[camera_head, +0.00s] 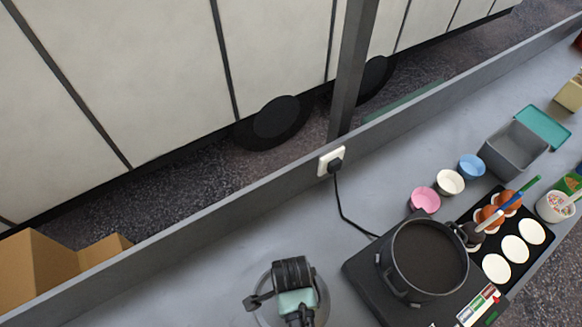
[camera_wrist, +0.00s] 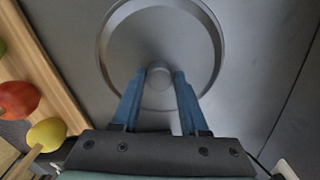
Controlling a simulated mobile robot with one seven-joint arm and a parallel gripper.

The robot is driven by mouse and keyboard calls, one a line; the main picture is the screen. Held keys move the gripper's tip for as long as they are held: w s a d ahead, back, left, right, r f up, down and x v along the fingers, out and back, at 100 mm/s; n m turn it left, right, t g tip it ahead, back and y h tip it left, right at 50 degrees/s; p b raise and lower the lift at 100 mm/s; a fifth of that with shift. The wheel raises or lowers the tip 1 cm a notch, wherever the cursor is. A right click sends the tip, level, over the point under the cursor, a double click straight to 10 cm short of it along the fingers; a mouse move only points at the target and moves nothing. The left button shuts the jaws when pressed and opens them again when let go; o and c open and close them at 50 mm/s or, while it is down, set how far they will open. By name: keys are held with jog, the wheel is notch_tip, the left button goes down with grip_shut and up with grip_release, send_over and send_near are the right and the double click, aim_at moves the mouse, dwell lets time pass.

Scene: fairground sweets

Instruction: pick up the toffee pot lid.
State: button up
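The toffee pot lid (camera_wrist: 118,35) is a round grey disc with a raised rim and a small round knob (camera_wrist: 160,74) at its centre. It lies flat on the counter, and its edge shows in the head view (camera_head: 262,314) under my gripper. My gripper (camera_wrist: 160,73) is open above the lid, with its two blue fingers on either side of the knob. Whether the fingertips reach down beside the knob is hard to tell. The toffee pot (camera_head: 387,277) stands uncovered on the black hob (camera_head: 362,273), with dark contents inside.
Pink (camera_head: 424,199), cream (camera_head: 450,182) and blue (camera_head: 471,166) bowls stand behind the pot. A dark tray (camera_head: 484,251) with white discs and toffee apples lies right of it. A cable (camera_head: 345,208) runs to the wall socket. In the wrist view, fruit sits by a wooden edge (camera_wrist: 45,70).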

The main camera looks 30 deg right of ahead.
grip_shut()
dwell(1.0)
